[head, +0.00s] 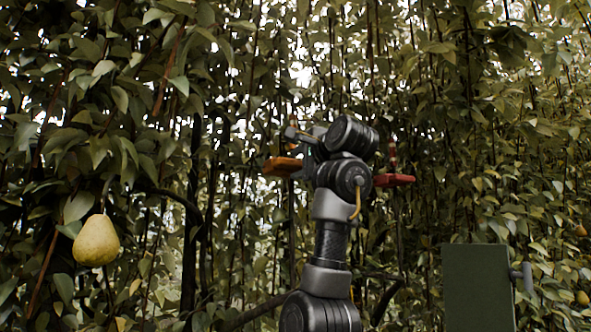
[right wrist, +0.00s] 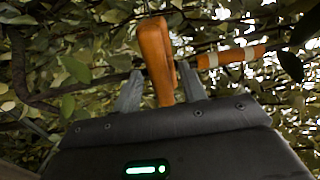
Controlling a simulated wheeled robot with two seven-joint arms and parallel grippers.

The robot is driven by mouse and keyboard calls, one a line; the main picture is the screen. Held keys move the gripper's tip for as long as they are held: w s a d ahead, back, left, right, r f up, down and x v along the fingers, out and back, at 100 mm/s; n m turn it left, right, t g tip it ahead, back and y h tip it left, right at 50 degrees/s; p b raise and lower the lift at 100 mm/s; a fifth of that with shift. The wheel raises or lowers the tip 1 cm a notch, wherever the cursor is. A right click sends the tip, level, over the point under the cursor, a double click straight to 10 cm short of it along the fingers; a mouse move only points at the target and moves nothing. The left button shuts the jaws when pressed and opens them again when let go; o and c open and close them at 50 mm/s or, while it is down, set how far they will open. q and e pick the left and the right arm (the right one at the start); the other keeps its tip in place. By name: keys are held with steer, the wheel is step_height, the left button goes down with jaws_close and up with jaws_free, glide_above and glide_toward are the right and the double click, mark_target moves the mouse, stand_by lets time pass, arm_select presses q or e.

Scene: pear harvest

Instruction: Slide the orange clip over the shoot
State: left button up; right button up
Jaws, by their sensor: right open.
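The orange clip (head: 283,166) shows left of my right gripper in the head view. In the right wrist view the orange clip (right wrist: 154,52) stands between the two grey fingers of my right gripper (right wrist: 160,84). The fingers are open, one on each side of it. The shoot (right wrist: 232,57), with an orange section and pale bands, runs out to the right beside the clip. The clip overlaps the shoot's line; I cannot tell whether it is around it. My right gripper (head: 301,141) is partly hidden by its own wrist in the head view. My left gripper is out of view.
A red clip (head: 393,180) is right of my right wrist. A yellow pear (head: 96,240) hangs at the left. A dark green box-like panel (head: 478,287) stands at the lower right. Dense leaves and thin stems surround the arm.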

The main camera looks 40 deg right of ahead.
steer(key=b+v, duration=0.4)
steer(key=v, duration=0.5)
steer(key=shift+s+d, duration=0.1)
steer(key=shift+s, duration=0.1)
